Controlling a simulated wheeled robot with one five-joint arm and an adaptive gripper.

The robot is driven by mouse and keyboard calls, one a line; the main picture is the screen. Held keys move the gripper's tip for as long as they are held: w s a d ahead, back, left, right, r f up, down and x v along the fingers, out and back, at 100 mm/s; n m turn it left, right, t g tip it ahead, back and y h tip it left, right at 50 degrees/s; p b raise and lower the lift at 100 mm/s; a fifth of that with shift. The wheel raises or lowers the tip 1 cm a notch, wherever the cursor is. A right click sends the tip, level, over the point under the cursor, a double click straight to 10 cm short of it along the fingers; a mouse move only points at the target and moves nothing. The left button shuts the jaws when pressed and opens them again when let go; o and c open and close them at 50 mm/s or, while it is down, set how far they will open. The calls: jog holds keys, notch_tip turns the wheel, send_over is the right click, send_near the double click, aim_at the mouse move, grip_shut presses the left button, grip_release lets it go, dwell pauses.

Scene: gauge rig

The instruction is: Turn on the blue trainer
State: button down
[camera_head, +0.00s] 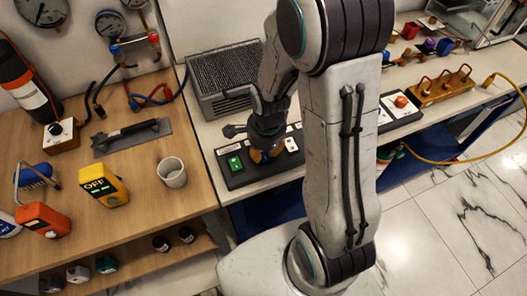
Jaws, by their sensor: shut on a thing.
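A long black switch strip (240,177) lies along the front of the white bench, with a green switch (235,163) at its left end and a pale switch (291,144) further right. My gripper (265,153) is lowered over the strip between these two switches. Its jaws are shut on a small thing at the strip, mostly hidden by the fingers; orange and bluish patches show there. My arm hides the middle of the strip. I cannot tell which unit is the blue trainer or whether it is on.
A grey vented box (222,80) stands behind the strip. Right of my arm are an orange button (402,101) and a wooden terminal block (440,90). A yellow meter (103,186) and a white cup (172,172) stand on the left wooden bench.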

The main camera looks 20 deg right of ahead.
aim_at(266, 160)
jog(key=shift+s+f, duration=0.3)
jog(key=shift+s, duration=0.1)
jog(key=c, duration=1.4)
grip_release()
jog(key=o, duration=0.7)
jog(key=shift+w+r, duration=0.15)
jog(key=shift+w, duration=0.05)
jog(key=shift+r, duration=0.1)
jog(key=shift+r, duration=0.5)
notch_tip(266, 160, up, 11)
jog(key=s, duration=0.1)
jog(key=shift+s, duration=0.3)
jog(key=shift+o, duration=0.2)
jog(key=shift+f, duration=0.15)
